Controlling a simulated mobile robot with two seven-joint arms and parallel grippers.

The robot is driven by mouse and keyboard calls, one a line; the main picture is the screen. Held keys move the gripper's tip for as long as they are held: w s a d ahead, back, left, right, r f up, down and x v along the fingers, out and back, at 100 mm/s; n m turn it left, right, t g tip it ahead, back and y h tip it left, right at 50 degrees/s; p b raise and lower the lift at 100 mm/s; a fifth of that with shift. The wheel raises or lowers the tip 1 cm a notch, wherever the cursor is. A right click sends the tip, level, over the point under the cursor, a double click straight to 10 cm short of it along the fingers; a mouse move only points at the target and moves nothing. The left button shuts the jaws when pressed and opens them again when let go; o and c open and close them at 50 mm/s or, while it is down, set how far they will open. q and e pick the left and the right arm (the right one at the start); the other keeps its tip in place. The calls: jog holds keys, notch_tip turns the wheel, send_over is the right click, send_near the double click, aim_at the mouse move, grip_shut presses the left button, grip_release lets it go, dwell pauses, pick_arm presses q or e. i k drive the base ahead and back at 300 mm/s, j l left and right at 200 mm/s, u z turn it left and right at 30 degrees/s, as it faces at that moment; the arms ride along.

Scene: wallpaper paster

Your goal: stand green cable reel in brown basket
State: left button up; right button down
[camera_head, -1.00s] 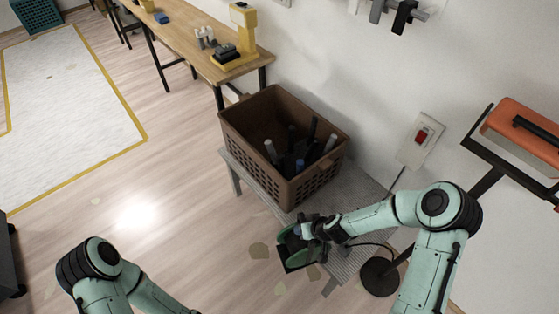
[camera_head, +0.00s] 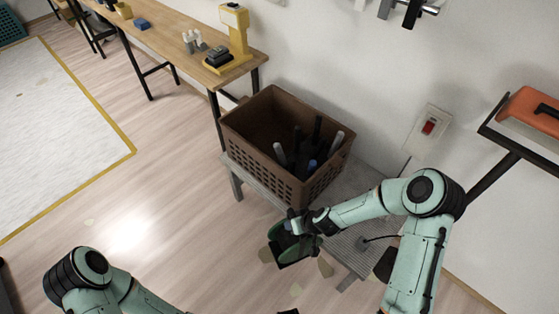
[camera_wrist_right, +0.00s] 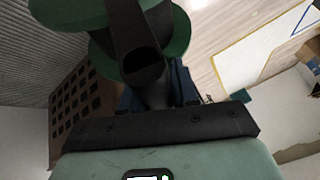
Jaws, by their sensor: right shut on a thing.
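The brown basket (camera_head: 248,140) stands on a grey slatted bench against the wall. Several tools with dark and grey handles stand in its right part; its left part looks empty. My right gripper (camera_head: 297,226) is shut on the green cable reel (camera_head: 287,247), in front of the basket's near right corner and outside it. In the right wrist view the reel (camera_wrist_right: 180,32) fills the top, with a black part between its green discs, and the basket's perforated wall (camera_wrist_right: 75,105) is at the left. Of my left arm only links show at the bottom left; its gripper is out of view.
The grey bench (camera_head: 345,235) has a bare right part under my right arm. A wooden table (camera_head: 175,40) with a yellow device (camera_head: 235,35) stands behind left. A red wall switch (camera_head: 428,128) and an orange-topped stand (camera_head: 530,110) are at the right. The floor at left is open.

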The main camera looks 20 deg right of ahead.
aim_at(269, 149)
jog(key=i+j+z, duration=0.2)
jog(key=i+j, duration=0.2)
jog(key=j, duration=0.25)
jog(key=i+j, duration=0.15)
jog(key=j, duration=0.15)
jog(key=i+j+z, duration=0.15)
jog(key=j, duration=0.2)
jog(key=i+j+z, duration=0.1)
jog(key=j, duration=0.25)
jog(key=i+j+z, duration=0.1)
jog(key=i+j, duration=0.15)
jog(key=j, duration=0.15)
jog(key=i+j, duration=0.15)
jog(key=j, duration=0.2)
jog(key=z, duration=0.05)
